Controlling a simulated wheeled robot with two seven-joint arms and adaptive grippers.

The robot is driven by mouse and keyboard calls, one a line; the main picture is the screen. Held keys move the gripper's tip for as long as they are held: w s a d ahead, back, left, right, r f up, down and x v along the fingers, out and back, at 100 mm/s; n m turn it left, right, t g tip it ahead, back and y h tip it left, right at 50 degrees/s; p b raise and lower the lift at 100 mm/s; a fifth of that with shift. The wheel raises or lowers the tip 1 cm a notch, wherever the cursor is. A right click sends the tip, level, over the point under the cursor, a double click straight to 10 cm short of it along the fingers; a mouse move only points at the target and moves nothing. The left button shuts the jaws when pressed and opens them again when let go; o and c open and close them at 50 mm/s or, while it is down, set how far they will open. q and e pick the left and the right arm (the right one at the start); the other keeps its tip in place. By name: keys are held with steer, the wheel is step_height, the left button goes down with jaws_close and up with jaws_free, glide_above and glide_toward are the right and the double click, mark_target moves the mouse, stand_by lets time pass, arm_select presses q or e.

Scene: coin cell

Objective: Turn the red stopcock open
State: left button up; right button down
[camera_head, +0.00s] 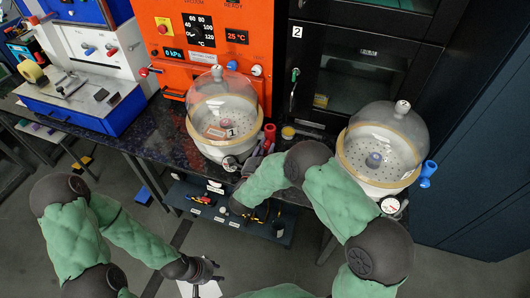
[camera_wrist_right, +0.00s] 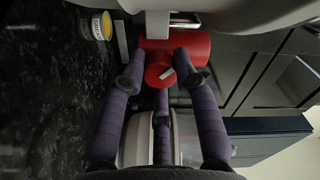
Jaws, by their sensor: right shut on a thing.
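The red stopcock (camera_head: 269,133) sticks out of the right side of the left glass desiccator (camera_head: 223,95). In the right wrist view the red stopcock (camera_wrist_right: 178,48) fills the space ahead, with a small pale mark on its round end. My right gripper (camera_head: 258,158) is at the desiccator's front right, with its purple fingers reaching the stopcock. In the wrist view the fingertips of my right gripper (camera_wrist_right: 160,75) are shut on its round end, one on each side. My left gripper (camera_head: 203,274) hangs low in front of the bench, away from the stopcock; its fingers are too small to judge.
A second desiccator (camera_head: 382,150) with a blue stopcock (camera_head: 428,172) stands to the right, close to my right arm. A yellow-labelled tin (camera_head: 288,132) stands beside the red stopcock. An orange vacuum oven (camera_head: 220,45) is behind. A shelf with tools (camera_head: 215,205) is below the bench edge.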

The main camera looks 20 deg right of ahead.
steer(key=m+b, duration=0.5)
steer(key=shift+f+m, duration=0.2)
steer(key=shift+m, duration=0.1)
steer(key=shift+r+m+b, duration=0.1)
steer(key=shift+m+b, duration=1.7)
steer(key=shift+b, duration=0.2)
steer(key=c, duration=0.9)
jaws_free()
steer(key=shift+c, duration=0.2)
steer(key=shift+s, duration=0.1)
steer(key=v, duration=1.2)
